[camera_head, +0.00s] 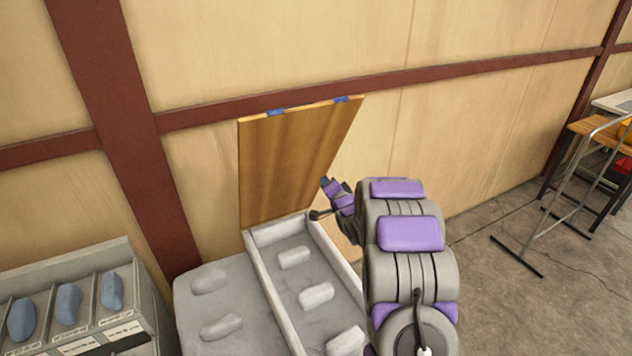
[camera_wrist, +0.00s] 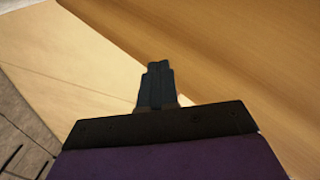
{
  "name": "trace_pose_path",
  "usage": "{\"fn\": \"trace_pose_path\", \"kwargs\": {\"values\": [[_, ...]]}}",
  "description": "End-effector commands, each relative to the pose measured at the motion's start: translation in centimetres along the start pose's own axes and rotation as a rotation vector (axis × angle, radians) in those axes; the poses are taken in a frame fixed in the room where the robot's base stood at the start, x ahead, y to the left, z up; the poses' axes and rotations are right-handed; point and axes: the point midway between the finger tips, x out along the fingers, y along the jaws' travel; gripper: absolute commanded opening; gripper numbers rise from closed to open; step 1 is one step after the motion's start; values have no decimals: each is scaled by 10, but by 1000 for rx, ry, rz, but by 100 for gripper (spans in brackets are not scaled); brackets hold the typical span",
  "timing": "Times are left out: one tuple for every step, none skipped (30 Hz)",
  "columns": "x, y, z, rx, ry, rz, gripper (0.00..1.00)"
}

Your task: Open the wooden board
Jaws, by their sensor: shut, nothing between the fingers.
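The wooden board (camera_head: 290,165) stands raised at the back end of a grey tray-like case (camera_head: 275,293), tilted a little, with two blue marks on its top edge. Its wood fills the upper right of the wrist view (camera_wrist: 250,50). My gripper (camera_head: 326,184) is at the right edge of the board, near its lower half. In the wrist view my gripper (camera_wrist: 157,70) has its dark fingers together, with nothing between them. I cannot tell whether the fingertips touch the board.
Pale pillow-shaped pieces (camera_head: 316,295) lie in the case. A grey bin (camera_head: 75,300) with blue pieces stands at lower left. A panelled wall (camera_head: 270,45) is close behind the board.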

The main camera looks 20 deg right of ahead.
Motion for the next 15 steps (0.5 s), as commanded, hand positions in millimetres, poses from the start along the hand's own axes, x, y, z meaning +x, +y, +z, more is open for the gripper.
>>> {"fn": "trace_pose_path", "kwargs": {"values": [[-1,13,6,28,2,-37,0],[-2,16,8,47,3,-63,0],[-4,20,11,71,6,-102,0],[-5,21,12,90,7,-132,0],[-7,24,14,109,8,-160,0],[-10,26,16,137,10,-199,0],[-13,30,19,158,9,-225,0],[-16,32,21,181,9,-255,0],[-20,37,24,210,10,-290,0],[-24,39,25,233,10,-320,0],[-27,41,27,255,10,-347,0],[-32,43,28,286,10,-387,0],[-36,45,29,307,12,-415,0],[-40,47,30,330,12,-443,0],[-46,48,31,357,11,-478,0]]}}
